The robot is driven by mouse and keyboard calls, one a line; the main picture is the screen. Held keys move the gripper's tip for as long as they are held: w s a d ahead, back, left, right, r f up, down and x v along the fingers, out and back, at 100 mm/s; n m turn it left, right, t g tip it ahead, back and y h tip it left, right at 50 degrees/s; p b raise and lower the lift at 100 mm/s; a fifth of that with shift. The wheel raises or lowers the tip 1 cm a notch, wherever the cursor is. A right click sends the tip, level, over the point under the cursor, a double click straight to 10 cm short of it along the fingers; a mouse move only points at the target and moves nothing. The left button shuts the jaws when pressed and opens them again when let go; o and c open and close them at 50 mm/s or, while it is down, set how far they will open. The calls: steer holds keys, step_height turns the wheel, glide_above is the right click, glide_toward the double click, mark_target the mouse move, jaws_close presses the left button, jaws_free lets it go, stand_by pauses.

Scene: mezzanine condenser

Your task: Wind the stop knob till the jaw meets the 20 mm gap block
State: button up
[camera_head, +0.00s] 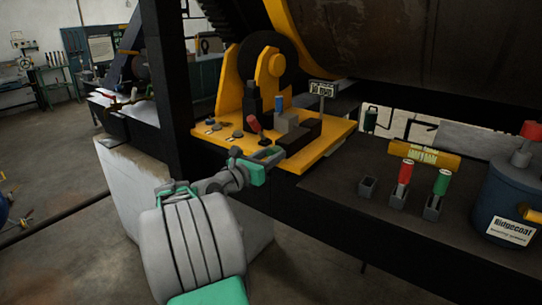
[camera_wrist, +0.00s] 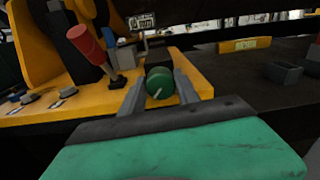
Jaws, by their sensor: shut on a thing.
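My gripper (camera_head: 268,162) is at the front edge of the yellow base plate (camera_head: 313,158). In the wrist view my gripper (camera_wrist: 160,92) has its two fingers on either side of a round green knob (camera_wrist: 159,82) with a pale line on its face, and is shut on it. A black block (camera_head: 300,137) lies behind the knob. A grey block with a blue handle (camera_head: 279,103) stands by it; the handle also shows in the wrist view (camera_wrist: 108,37). No size marking is readable, and I cannot tell whether the jaw touches the blue-handled block.
A red-handled lever (camera_head: 254,124) rises left of the knob, close to my gripper. On the dark bench to the right, a red-handled block (camera_head: 405,172) and a green-handled block (camera_head: 441,182) stand near an empty holder (camera_head: 367,187). A blue drum (camera_head: 507,198) stands far right.

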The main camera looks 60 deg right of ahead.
jaws_close()
steer(key=shift+s+m, duration=0.1)
steer(key=shift+m, duration=3)
steer(key=o, duration=1.2)
jaws_free()
steer(key=shift+c, duration=0.2)
